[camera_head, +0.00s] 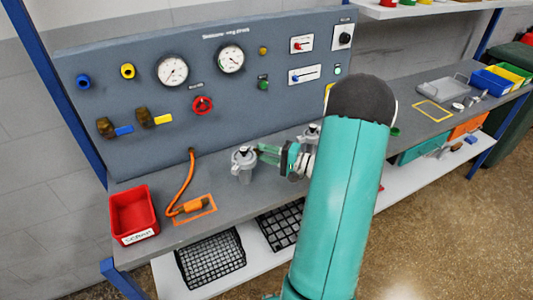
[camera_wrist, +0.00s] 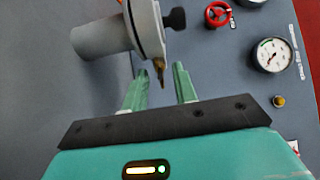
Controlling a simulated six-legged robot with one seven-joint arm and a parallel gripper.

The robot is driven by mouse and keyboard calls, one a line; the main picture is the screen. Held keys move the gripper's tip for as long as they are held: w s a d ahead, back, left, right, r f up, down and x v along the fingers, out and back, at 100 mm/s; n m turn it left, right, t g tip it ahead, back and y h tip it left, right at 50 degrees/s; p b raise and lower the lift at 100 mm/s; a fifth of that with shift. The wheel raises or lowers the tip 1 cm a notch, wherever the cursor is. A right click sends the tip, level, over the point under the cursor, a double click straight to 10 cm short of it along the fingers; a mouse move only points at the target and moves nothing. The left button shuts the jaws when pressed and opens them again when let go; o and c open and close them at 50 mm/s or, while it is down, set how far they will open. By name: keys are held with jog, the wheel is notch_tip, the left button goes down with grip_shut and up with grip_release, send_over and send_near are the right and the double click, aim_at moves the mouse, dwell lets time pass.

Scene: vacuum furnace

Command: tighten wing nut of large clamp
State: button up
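A large grey fitting with a clamp ring (camera_head: 243,165) stands on the bench below the gauge panel. In the wrist view, the grey fitting (camera_wrist: 105,37) is at upper left with the clamp ring (camera_wrist: 147,25) around its end. A black knob, seemingly the wing nut (camera_wrist: 175,19), sticks out on the ring's right. A brass-coloured screw end (camera_wrist: 159,68) points down toward my fingertips. My gripper (camera_wrist: 160,80) is open, with a gap between its green fingers, and the screw end appears in line with that gap. In the head view my gripper (camera_head: 266,153) is right beside the fitting; contact is unclear.
A second grey fitting (camera_head: 310,133) stands behind my arm, partly hidden. An orange hose (camera_head: 184,190) and a red bin (camera_head: 133,213) are left on the bench. The panel (camera_head: 130,92) with gauges and valves rises behind. A grey tray (camera_head: 441,89) lies at right.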

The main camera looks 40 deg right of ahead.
grip_shut()
jog(key=m, duration=0.4)
jog(key=shift+m, duration=0.3)
grip_release()
jog(key=shift+s, duration=0.1)
jog(key=v, duration=1.3)
jog(key=shift+s+d, duration=0.1)
jog(key=shift+s, duration=0.25)
